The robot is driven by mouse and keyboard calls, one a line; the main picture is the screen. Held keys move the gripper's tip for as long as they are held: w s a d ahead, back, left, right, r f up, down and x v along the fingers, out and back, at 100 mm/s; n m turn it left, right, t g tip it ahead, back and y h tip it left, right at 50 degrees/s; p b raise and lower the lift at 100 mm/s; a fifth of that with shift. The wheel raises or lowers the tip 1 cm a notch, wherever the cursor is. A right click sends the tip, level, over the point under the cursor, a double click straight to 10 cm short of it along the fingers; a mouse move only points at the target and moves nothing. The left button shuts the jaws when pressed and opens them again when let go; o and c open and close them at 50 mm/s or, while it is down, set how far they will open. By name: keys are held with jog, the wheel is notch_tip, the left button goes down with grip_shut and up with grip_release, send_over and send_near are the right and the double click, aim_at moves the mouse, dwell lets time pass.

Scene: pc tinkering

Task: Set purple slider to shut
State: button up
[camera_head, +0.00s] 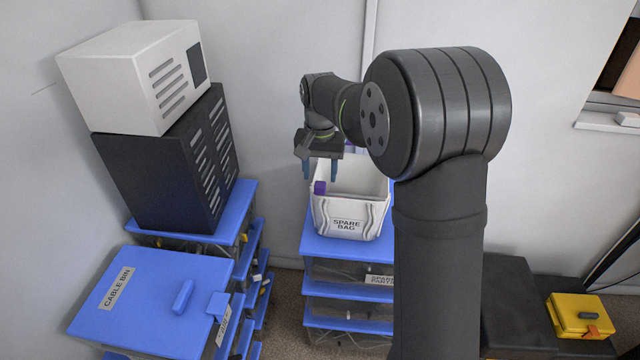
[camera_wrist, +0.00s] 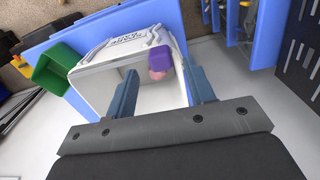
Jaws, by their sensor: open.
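The purple slider (camera_head: 319,187) is a small block at the upper left rim of the white bag labelled "SPARE BAG" (camera_head: 346,226). In the wrist view the purple slider (camera_wrist: 159,58) sits at the bag's rim, with a small pinkish piece against it. My gripper (camera_head: 320,174) is open above the bag. In the wrist view its two blue-grey fingers (camera_wrist: 160,85) stand on either side of the slider, which lies beyond and between them. The fingers appear apart from it. The bag's top is open and its inside shows pale and empty-looking.
The bag stands on a blue drawer unit (camera_head: 316,245). To its left are a black case (camera_head: 165,180) with a white box (camera_head: 135,75) on top, and a blue cable bin (camera_head: 145,295). A green bin (camera_wrist: 58,68) shows in the wrist view. A yellow case (camera_head: 580,315) lies far right.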

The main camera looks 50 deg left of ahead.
aim_at(321, 184)
jog(key=shift+f, duration=2.15)
jog(key=shift+c, duration=0.4)
grip_shut()
